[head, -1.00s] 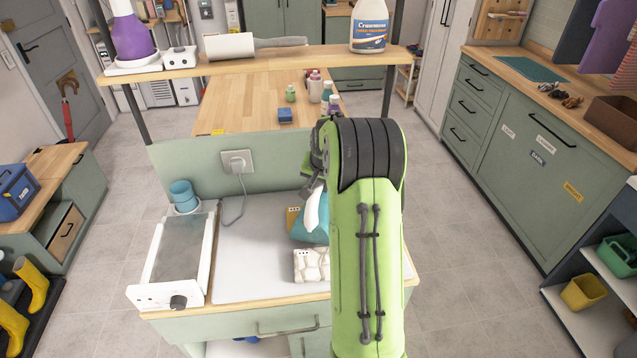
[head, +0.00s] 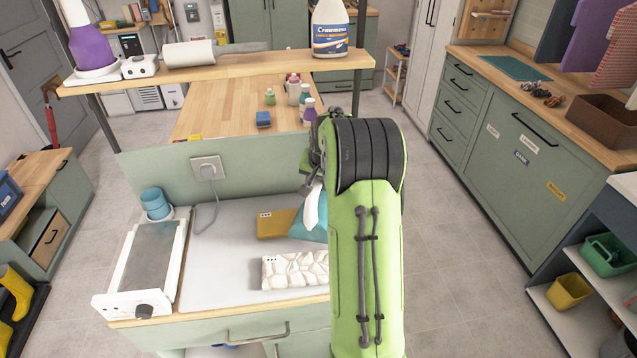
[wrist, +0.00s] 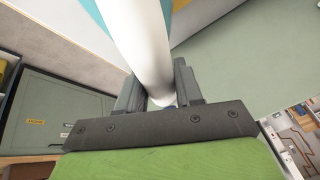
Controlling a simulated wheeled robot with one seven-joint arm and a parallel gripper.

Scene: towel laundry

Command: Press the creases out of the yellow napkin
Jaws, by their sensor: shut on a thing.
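The yellow napkin (head: 277,224) lies on the grey worktop pad, left of a teal cloth (head: 308,228). It looks like a flat rectangle with a small marked white patch at its left corner. Its right end is hidden behind the teal cloth. My gripper (wrist: 158,100) is shut on a smooth white elongated object (wrist: 140,45). This object (head: 313,204) also shows in the head view, hanging in front of the teal cloth. I cannot tell exactly what it is. My arm hides part of the gripper and the worktop's right side.
A white crinkled-pattern piece (head: 294,271) lies at the pad's front. A white appliance with a grey plate (head: 150,252) and knob stands at left, a blue cup (head: 155,202) behind it. A shelf (head: 225,65) crosses above the back. Bare pad (head: 222,262) lies between.

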